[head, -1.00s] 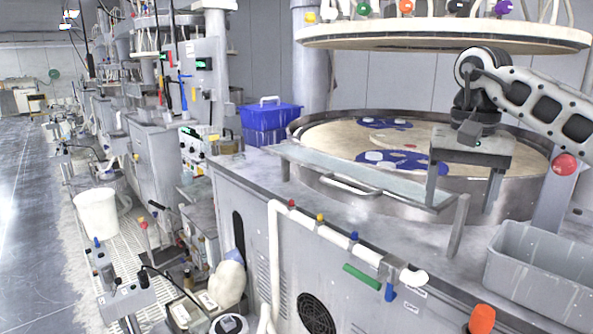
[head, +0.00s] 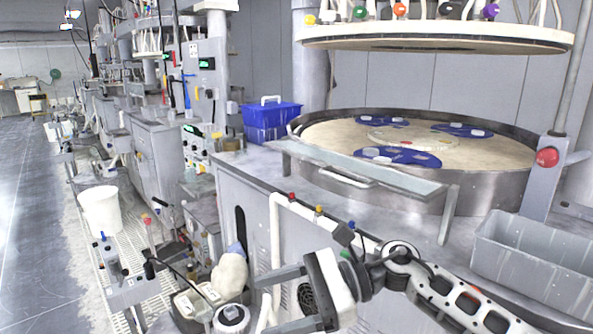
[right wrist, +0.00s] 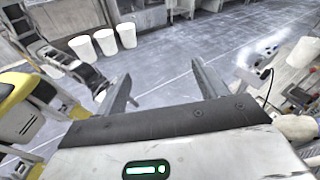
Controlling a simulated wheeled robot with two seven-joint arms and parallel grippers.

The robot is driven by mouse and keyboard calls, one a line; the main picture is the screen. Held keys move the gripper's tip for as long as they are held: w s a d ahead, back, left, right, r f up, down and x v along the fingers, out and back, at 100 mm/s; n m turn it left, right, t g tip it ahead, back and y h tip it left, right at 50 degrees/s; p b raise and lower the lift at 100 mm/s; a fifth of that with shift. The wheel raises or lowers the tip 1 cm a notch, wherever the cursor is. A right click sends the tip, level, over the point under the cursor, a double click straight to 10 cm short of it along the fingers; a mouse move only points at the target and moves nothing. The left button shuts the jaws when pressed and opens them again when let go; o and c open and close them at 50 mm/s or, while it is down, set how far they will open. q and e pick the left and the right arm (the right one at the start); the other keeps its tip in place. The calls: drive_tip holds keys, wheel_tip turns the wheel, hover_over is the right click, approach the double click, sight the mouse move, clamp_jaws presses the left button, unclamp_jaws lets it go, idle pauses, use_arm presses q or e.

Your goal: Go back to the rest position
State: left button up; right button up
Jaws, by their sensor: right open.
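My right gripper (head: 258,306) is low in front of the grey polishing machine (head: 232,215), its fingers pointing left. The two fingers are spread apart with nothing between them. In the right wrist view the right gripper (right wrist: 162,85) is open and empty, with grey floor beyond the fingers. My left gripper is not in view. The round platen (head: 470,160) lies clear of my arm, with blue carriers (head: 398,156) on its cream surface.
A grey bin (head: 530,262) stands on the machine's right side. A blue crate (head: 270,118) sits at the platen's back left. A white bucket (head: 100,212) stands left of the machine. Open floor (head: 30,230) runs along the far left.

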drive_tip(key=s+d+f+n+t+h, duration=0.1)
drive_tip(key=d+f+n+t+h, duration=0.35)
drive_tip(key=n+t, duration=0.8)
drive_tip(key=s+d+f+n+t+h, duration=0.15)
drive_tip(key=d+f+n+t, duration=0.5)
drive_tip(key=n, duration=1.15)
drive_tip(key=s+d+f+m+g+h, duration=0.3)
drive_tip(key=s+f+m, duration=0.3)
drive_tip(key=f+m, duration=0.1)
drive_tip(key=s+d+f+m+g+h, duration=0.2)
drive_tip(key=s+d+f+m+h, duration=0.1)
drive_tip(key=s+f+m, duration=0.4)
wheel_tip(320, 180, down, 2)
drive_tip(key=shift+d+f+g+h, duration=0.1)
drive_tip(key=shift+d+g+h, duration=0.2)
drive_tip(key=shift+d+g, duration=0.1)
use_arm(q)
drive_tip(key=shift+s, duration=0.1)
use_arm(e)
drive_tip(key=shift+s+a, duration=0.1)
